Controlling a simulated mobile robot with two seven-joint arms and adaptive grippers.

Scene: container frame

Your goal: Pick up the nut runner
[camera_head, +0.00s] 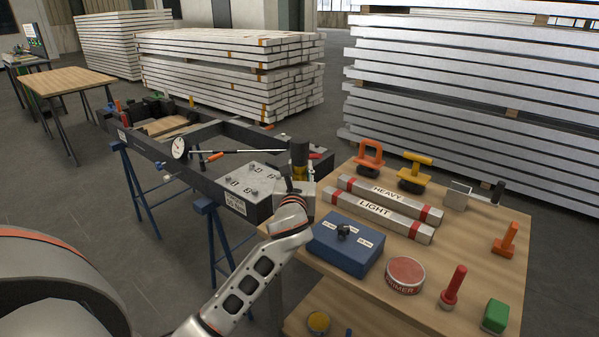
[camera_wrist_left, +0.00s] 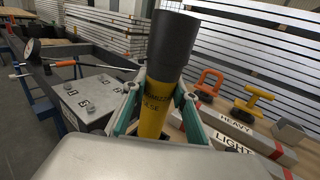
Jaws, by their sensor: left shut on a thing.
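The nut runner (camera_head: 299,154) has a yellow body and a black cylindrical top. In the head view it stands roughly upright between the container frame's end and the wooden table. In the left wrist view the nut runner (camera_wrist_left: 174,48) rises between the fingers, leaning a little right, with dark lettering on its yellow part. My left gripper (camera_head: 297,180) is shut around the yellow body; its teal-edged fingers (camera_wrist_left: 158,98) lie on both sides. The lower end is hidden by the gripper, so I cannot tell whether it touches anything below. My right gripper is not in view.
The container frame (camera_head: 140,140) rests on blue trestles, with a bolted plate (camera_head: 255,178) and a dial gauge (camera_head: 179,147). The wooden table (camera_head: 452,262) holds HEAVY (camera_head: 392,193) and LIGHT (camera_head: 376,211) bars, a blue box (camera_head: 340,254) and a PRIMER tin (camera_head: 405,273).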

